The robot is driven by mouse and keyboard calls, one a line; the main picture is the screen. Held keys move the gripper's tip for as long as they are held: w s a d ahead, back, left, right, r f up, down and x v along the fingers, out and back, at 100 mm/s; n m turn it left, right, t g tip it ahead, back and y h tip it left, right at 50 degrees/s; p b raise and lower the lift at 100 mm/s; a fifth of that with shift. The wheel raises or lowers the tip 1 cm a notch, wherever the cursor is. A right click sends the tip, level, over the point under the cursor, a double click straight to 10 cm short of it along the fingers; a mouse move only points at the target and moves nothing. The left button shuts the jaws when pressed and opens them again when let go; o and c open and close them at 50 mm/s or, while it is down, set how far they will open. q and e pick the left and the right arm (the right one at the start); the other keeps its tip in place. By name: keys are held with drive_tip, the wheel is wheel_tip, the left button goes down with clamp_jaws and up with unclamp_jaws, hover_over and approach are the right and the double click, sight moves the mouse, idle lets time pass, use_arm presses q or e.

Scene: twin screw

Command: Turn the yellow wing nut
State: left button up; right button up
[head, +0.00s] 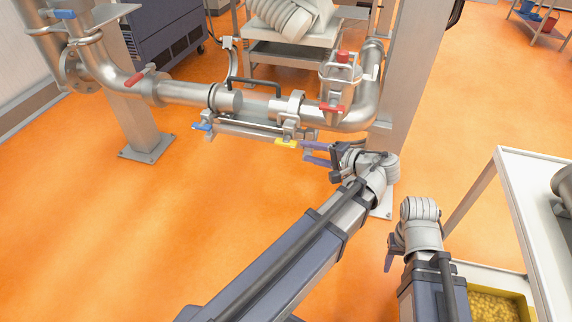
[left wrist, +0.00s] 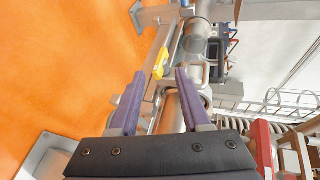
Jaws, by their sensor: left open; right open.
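The yellow wing nut (head: 286,141) sits on the lower part of a clamp on the steel piping. In the left wrist view the yellow wing nut (left wrist: 160,63) shows just beyond and between the two fingertips. My left gripper (head: 306,153) is open, its purple fingers pointing left toward the nut, close to it but with nothing between them. It also shows open in the left wrist view (left wrist: 160,75). My right gripper (head: 389,258) is low at the right, far from the nut, its fingers partly hidden by its own wrist.
A blue wing nut (head: 202,127) is left along the pipework. Red handles (head: 134,79) sit on the pipes. A steel post (head: 410,80) stands right of my left gripper. A white cart (head: 530,190) and yellow bin (head: 490,300) are at the right. Orange floor lies open at left.

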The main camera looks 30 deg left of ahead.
sight(277, 138)
use_arm(q)
drive_tip(key=f+y+b, duration=0.1)
drive_tip(key=b, duration=0.2)
drive_tip(key=w+a+f+y+b, duration=0.1)
drive_tip(key=b, duration=0.2)
drive_tip(key=w+a+f+y+b, duration=0.1)
drive_tip(key=f+y+b, duration=0.1)
drive_tip(key=shift+w+a+b, duration=0.15)
drive_tip(key=shift+b, duration=0.25)
drive_tip(key=shift+a+r, duration=0.1)
drive_tip(key=shift+a, duration=0.05)
drive_tip(key=a, duration=0.5)
drive_tip(key=w+a, duration=0.1)
drive_tip(key=a, duration=0.1)
drive_tip(key=shift+w+a, duration=0.1)
drive_tip(key=shift+a, duration=0.1)
use_arm(e)
wheel_tip(277, 138, down, 11)
drive_tip(key=shift+f, duration=0.15)
use_arm(q)
clamp_jaws()
